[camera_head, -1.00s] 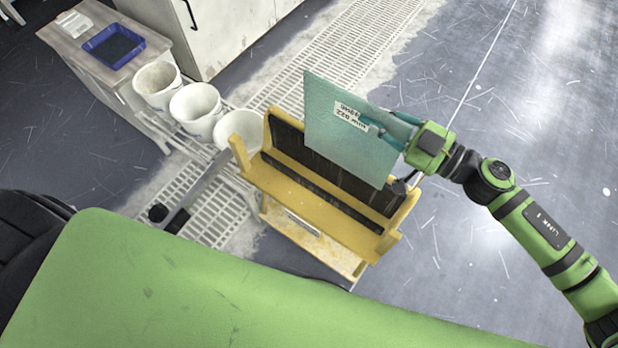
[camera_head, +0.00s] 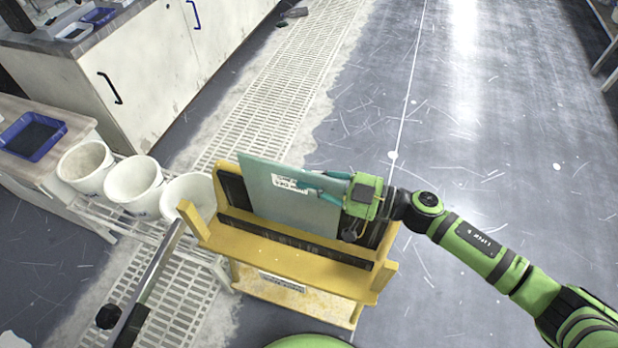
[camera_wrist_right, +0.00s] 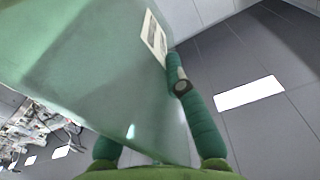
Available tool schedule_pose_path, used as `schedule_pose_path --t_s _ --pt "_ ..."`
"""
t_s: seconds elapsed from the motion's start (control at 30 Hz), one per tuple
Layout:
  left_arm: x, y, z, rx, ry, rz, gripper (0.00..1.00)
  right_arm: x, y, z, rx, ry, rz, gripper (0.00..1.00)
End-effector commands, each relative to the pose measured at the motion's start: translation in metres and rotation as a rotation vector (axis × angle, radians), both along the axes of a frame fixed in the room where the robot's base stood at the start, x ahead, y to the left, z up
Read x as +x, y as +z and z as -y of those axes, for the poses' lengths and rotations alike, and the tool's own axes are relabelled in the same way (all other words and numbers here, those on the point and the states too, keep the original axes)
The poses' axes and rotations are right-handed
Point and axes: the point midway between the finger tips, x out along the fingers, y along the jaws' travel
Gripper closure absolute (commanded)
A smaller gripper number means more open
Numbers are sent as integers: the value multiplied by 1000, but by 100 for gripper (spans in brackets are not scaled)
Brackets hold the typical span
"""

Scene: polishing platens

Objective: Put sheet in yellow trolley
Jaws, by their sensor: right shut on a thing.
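The sheet (camera_head: 262,190) is a flat teal panel with a white printed label. My right gripper (camera_head: 325,184) is shut on its right edge, near the label. The yellow trolley (camera_head: 300,277) stands at the middle of the head view, with a dark back panel and a dark-lined slot. The sheet stands near upright at the trolley's back panel, its lower edge hidden behind the yellow front board; I cannot tell whether it rests on the trolley. In the right wrist view the sheet (camera_wrist_right: 85,65) fills the left side, with green fingers (camera_wrist_right: 180,100) at its edge. My left gripper is not in view.
Three white buckets (camera_head: 133,180) stand on a white rack left of the trolley. A blue tray (camera_head: 33,135) lies on a bench at the far left. White cabinets (camera_head: 150,75) stand behind. The floor to the right is clear.

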Motion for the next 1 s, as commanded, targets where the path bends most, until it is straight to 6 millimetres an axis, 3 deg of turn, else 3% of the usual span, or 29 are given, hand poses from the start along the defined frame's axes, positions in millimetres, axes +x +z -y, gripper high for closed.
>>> schedule_pose_path --t_s 0.17,0.43,0.9,0.93,1.0 --pt "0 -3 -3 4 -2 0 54 1 -7 -1 10 2 4 100" --pt "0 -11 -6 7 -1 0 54 1 -38 -2 12 2 3 100" --pt "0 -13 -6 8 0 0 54 1 -44 -1 11 3 6 100" --pt "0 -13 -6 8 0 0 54 0 -49 0 1 1 0 82" --pt "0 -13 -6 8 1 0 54 0 -48 0 1 1 0 62"
